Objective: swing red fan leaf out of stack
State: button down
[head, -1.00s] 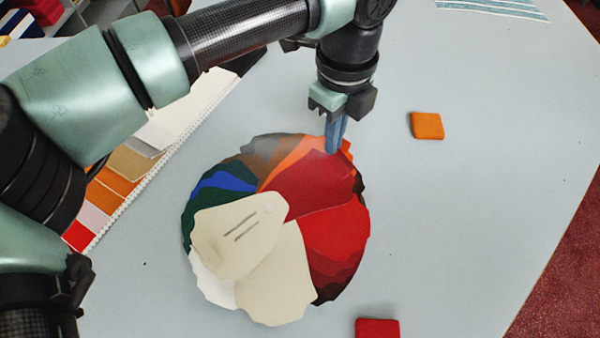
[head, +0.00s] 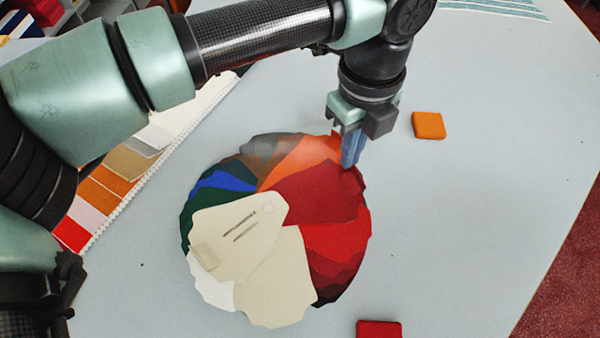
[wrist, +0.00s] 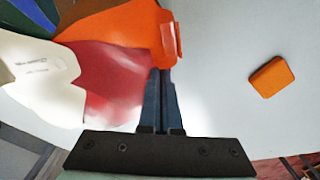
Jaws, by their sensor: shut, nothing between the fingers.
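The fan of coloured leaves lies spread in a round on the counter, with a cream cover leaf (head: 240,225) on top. A dark red leaf (head: 315,195) points to the upper right, and brighter red leaves (head: 340,240) lie below it. An orange leaf (head: 300,160) lies above it. My gripper (head: 350,164) is shut and empty, its fingertips down at the fan's upper right rim, by the outer end of the dark red leaf. In the wrist view the fingers (wrist: 163,75) stand between the dark red leaf (wrist: 108,78) and the orange leaf's end (wrist: 130,25). Whether they touch a leaf is unclear.
An orange square block (head: 428,125) lies right of the fan and a red one (head: 379,330) at the bottom. A swatch card with colour strips (head: 110,185) lies at left under my arm.

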jog(key=shift+s+d+m+b, duration=0.2)
jog(key=shift+s+d+m, duration=0.1)
jog(key=shift+s+m, duration=0.3)
jog(key=shift+s+d+m+b, duration=0.2)
jog(key=shift+s+d+m, duration=0.1)
jog(key=shift+s+m, duration=0.25)
jog(key=shift+s+d+m+b, duration=0.2)
jog(key=shift+s+m+b, duration=0.05)
jog(key=shift+s+m, duration=0.3)
jog(key=shift+s+d+m+b, duration=0.2)
jog(key=shift+s+m, duration=0.2)
jog(key=shift+s, duration=0.25)
jog(key=shift+s+d+m+b, duration=0.1)
jog(key=shift+s+m+b, duration=0.3)
jog(key=shift+s+m, duration=0.25)
jog(key=shift+s+d+m, duration=0.1)
jog(key=shift+s+m, duration=0.35)
jog(key=shift+s, duration=0.15)
